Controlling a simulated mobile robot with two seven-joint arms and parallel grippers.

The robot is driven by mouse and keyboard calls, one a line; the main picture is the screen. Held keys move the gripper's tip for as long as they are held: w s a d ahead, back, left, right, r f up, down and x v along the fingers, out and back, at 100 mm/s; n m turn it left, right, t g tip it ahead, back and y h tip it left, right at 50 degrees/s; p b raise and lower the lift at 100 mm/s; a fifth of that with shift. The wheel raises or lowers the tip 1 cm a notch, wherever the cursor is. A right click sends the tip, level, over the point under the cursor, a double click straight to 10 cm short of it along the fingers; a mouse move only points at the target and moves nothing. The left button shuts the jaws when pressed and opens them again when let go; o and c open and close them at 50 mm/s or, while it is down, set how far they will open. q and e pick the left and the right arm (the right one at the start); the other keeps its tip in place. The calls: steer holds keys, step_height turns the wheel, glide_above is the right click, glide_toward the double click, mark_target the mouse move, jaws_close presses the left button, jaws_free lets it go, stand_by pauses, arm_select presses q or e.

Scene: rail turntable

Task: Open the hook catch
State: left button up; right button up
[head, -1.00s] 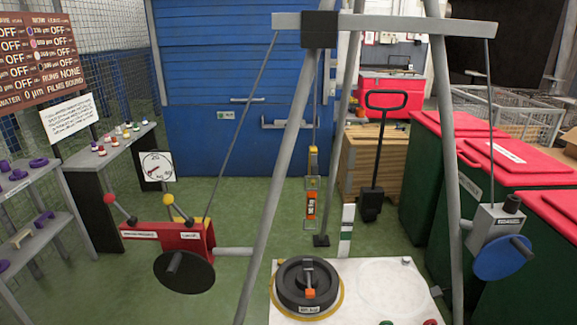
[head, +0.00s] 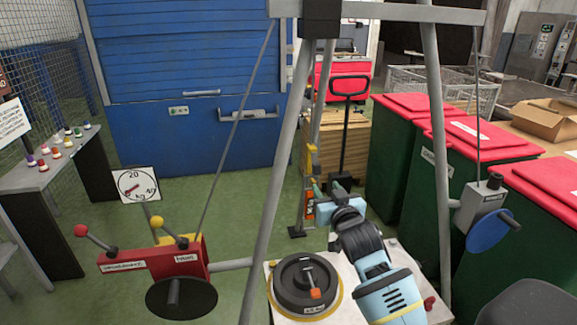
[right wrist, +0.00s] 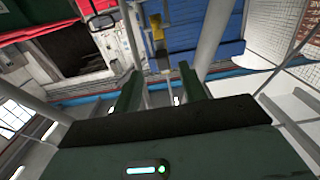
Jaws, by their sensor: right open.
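A yellow block (head: 312,154) hangs from the frame near the middle of the head view, with an orange-red labelled part (head: 309,203) below it. My right gripper partly covers the lower part, so I cannot make out a catch or its position. My right gripper (head: 328,188) is open, its fingertips close to the hanging assembly in the picture; contact cannot be told. In the right wrist view, its dark green fingers (right wrist: 160,72) are spread, with a yellow part (right wrist: 156,27) beyond the gap. My left gripper is not in view.
Below stands a black round weight (head: 291,279) with an orange-tipped handle, on a white plate (head: 283,318). A grey frame leg (head: 272,190) runs left of the hanging assembly. A red winch box (head: 180,263) is left, a blue wheel (head: 490,230) right.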

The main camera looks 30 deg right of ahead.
mark_target(318, 170)
steer(key=shift+w+r, duration=0.5)
steer(key=shift+r, duration=0.35)
steer(key=shift+x, duration=3.85)
jaws_close()
